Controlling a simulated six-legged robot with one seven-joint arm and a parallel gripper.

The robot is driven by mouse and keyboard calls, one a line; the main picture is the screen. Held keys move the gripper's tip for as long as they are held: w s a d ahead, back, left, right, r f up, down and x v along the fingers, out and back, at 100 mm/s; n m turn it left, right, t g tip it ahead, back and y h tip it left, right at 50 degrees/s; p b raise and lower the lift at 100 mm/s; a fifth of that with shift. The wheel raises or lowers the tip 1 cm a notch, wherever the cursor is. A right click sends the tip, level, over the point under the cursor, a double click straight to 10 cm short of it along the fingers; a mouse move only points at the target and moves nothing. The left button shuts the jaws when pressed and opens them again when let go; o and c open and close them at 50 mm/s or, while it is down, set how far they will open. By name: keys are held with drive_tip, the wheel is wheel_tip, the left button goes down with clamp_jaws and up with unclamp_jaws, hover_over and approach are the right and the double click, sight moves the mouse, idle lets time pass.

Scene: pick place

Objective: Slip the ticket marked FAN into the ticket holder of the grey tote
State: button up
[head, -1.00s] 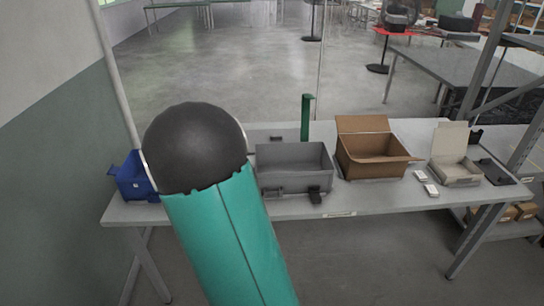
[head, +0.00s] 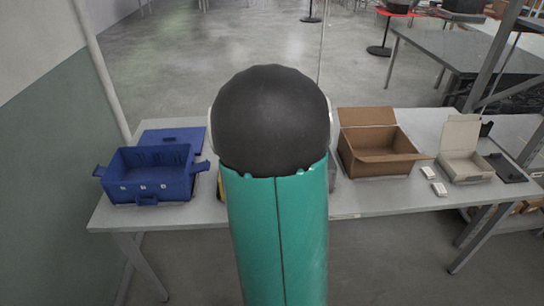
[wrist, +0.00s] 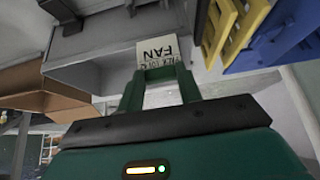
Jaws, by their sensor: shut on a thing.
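My gripper (wrist: 160,74) shows in the wrist view with its green fingers shut on a white ticket (wrist: 158,50). The grey tote (wrist: 90,72) is just beyond and to the left of the ticket in the wrist view. Whether the ticket touches the tote, I cannot tell. Its ticket holder is not clearly seen. In the head view my arm hides my gripper, the ticket and nearly all of the grey tote.
A blue tote (head: 148,190) stands at the table's left end. An open cardboard box (head: 375,163) and a small white box (head: 467,168) stand to the right, with small white pieces (head: 439,188) between them. A yellow object (wrist: 246,28) is right of the ticket.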

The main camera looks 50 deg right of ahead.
drive_tip(key=shift+s+d+f, duration=0.1)
drive_tip(key=shift+s+f, duration=0.05)
drive_tip(key=shift+f, duration=1.25)
drive_tip(key=shift+s+d+f, duration=0.1)
drive_tip(key=shift+s+f, duration=0.05)
drive_tip(key=shift+f, duration=1.25)
drive_tip(key=shift+a+f, duration=0.1)
drive_tip(key=shift+f, duration=2.2)
idle(0.7)
drive_tip(key=o, duration=1.1)
drive_tip(key=shift+c, duration=0.6)
